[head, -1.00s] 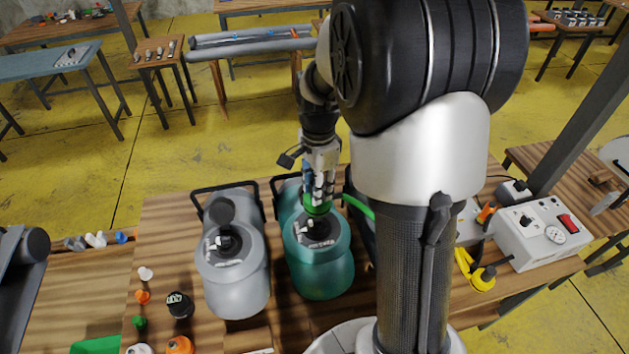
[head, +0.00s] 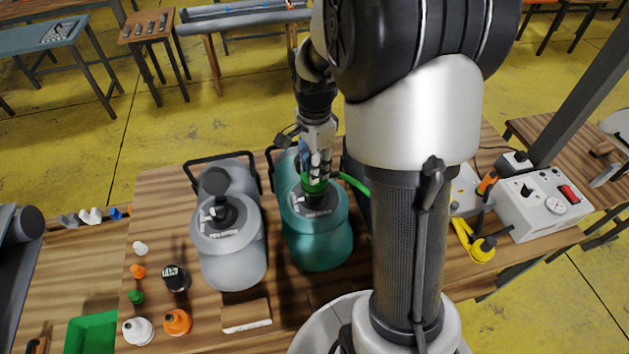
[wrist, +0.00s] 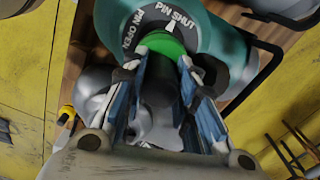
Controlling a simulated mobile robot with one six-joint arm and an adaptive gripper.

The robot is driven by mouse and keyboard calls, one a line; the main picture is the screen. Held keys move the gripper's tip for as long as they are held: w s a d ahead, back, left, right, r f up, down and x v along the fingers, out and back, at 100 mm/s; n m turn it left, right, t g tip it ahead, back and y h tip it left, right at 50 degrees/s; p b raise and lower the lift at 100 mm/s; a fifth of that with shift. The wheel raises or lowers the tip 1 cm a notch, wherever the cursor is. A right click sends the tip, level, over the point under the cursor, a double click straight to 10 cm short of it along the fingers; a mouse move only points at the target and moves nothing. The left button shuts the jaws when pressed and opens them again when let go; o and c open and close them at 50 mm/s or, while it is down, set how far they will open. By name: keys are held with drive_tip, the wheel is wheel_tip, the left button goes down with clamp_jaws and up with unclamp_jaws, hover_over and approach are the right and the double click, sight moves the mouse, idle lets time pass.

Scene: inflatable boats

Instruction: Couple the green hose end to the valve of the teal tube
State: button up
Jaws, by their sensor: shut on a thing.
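The teal tube (head: 322,248) lies on the wooden table, with its black valve (head: 317,200) on top. My gripper (head: 315,178) is above this valve, pointing down, shut on the green hose end (head: 314,187). The green hose (head: 353,184) runs off right behind my arm. In the wrist view my fingers (wrist: 163,68) flank the green hose end (wrist: 162,42), which is at the valve's ring (wrist: 133,32) marked PIN OPEN and PIN SHUT. Whether the end is seated or only touching cannot be told.
A grey tube (head: 233,262) with its own valve stands close left. Small caps, a wooden block (head: 246,316) and a green tray (head: 93,333) lie front left. A pump box (head: 541,214) and yellow fitting (head: 482,249) are at the right.

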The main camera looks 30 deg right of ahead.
idle(0.4)
drive_tip(key=shift+f+b, duration=0.8)
drive_tip(key=shift+f, duration=0.45)
drive_tip(key=shift+f, duration=0.1)
drive_tip(key=shift+f, duration=0.3)
drive_tip(key=shift+f+b, duration=0.8)
drive_tip(key=shift+f, duration=0.05)
idle(0.3)
idle(0.4)
drive_tip(key=m, duration=0.4)
drive_tip(key=shift+p, duration=0.3)
